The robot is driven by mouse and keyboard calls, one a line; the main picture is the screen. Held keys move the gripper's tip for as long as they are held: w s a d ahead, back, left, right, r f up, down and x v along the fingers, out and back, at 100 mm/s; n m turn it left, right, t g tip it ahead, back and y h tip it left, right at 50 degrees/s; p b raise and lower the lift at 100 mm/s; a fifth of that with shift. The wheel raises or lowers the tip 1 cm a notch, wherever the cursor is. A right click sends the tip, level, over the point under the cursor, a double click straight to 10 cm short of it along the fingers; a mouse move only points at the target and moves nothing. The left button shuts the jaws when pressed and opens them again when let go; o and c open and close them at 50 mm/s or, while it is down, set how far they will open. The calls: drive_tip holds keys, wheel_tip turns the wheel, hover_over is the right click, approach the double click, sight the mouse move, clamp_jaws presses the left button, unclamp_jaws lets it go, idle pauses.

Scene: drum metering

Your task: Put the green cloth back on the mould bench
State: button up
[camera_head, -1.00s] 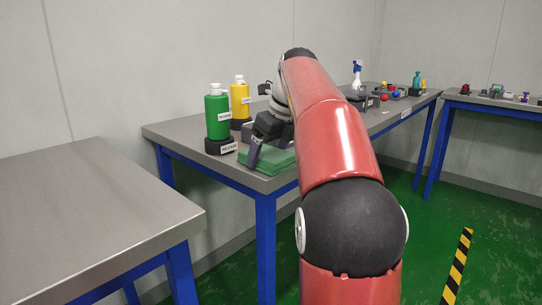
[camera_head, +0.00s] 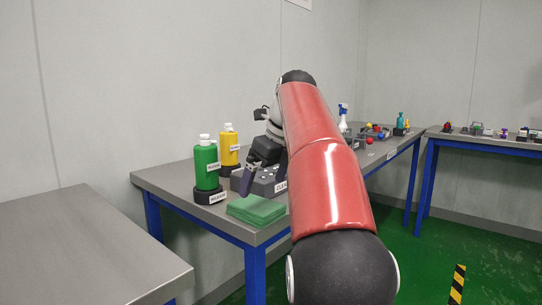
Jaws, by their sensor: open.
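The green cloth (camera_head: 256,210) lies folded flat on the grey bench (camera_head: 167,180) with blue legs, near its front left corner. My gripper (camera_head: 247,190) is open, just above and behind the cloth, with a visible gap between them. A finger points down and nothing shows between the fingers. My red arm hides part of the bench to the right. I cannot read from here which bench is the mould bench.
A green bottle (camera_head: 206,165) and a yellow bottle (camera_head: 229,150) stand in black holders left of the gripper. A grey block (camera_head: 266,181) with a label sits behind the cloth. A bare grey table (camera_head: 75,245) is at left. Another bench (camera_head: 485,140) stands at right.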

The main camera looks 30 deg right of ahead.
drive_tip(key=a+v, duration=0.1)
drive_tip(key=v, duration=0.4)
drive_tip(key=s+a+f+n, duration=0.45)
drive_tip(key=a+n, duration=0.25)
drive_tip(key=n, duration=0.2)
drive_tip(key=s+a+f+n, duration=0.4)
drive_tip(key=s+f+n, duration=0.4)
drive_tip(key=f+n, duration=0.3)
drive_tip(key=s+a+f+n+t+h, duration=0.1)
drive_tip(key=s+a+f+n, duration=0.4)
drive_tip(key=s+f+n, duration=0.4)
wheel_tip(320, 180, down, 3)
drive_tip(key=n, duration=0.3)
drive_tip(key=shift+s+a+h, duration=0.15)
drive_tip(key=shift+a+h, duration=0.05)
drive_tip(key=shift+h, duration=0.1)
